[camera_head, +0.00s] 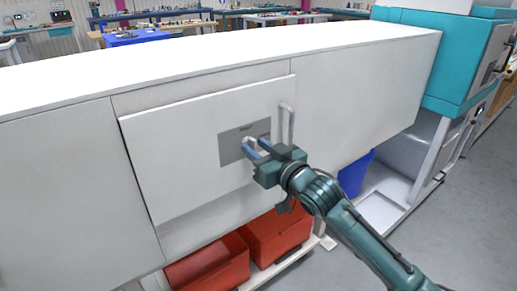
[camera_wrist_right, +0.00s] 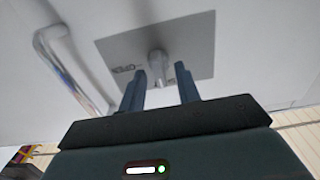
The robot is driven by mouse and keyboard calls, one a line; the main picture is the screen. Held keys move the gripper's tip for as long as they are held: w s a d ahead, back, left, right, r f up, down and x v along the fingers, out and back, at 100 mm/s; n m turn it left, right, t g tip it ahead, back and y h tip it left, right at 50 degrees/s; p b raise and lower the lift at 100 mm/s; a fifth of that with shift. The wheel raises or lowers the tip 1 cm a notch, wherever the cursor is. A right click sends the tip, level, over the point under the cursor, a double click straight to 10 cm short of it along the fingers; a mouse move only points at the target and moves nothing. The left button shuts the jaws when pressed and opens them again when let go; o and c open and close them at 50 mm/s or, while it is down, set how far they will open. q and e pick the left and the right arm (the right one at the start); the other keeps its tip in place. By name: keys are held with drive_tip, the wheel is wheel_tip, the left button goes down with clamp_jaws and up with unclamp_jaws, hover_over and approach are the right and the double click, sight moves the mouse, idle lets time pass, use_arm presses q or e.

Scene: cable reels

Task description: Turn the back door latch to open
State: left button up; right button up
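The back door (camera_head: 185,150) is a white panel on the long white machine; I cannot tell whether it is slightly ajar or only stands proud. A grey plate (camera_head: 231,150) on its right half bears a small metal latch knob (camera_wrist_right: 157,62). In the head view the fingers partly hide the knob. My right gripper (camera_head: 256,149) is at the plate, its fingers pointing at the door. In the right wrist view the gripper (camera_wrist_right: 161,72) has its fingers apart, with the knob at the gap between the tips. I cannot tell whether they touch it. My left gripper is out of view.
A vertical bar handle (camera_head: 287,124) is right of the plate, close to my right gripper; it also shows in the right wrist view (camera_wrist_right: 72,68). Red bins (camera_head: 275,237) and a blue bin (camera_head: 355,173) stand below the machine. Clear floor lies at the right.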

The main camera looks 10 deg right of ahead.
drive_tip(key=shift+c, duration=0.4)
clamp_jaws()
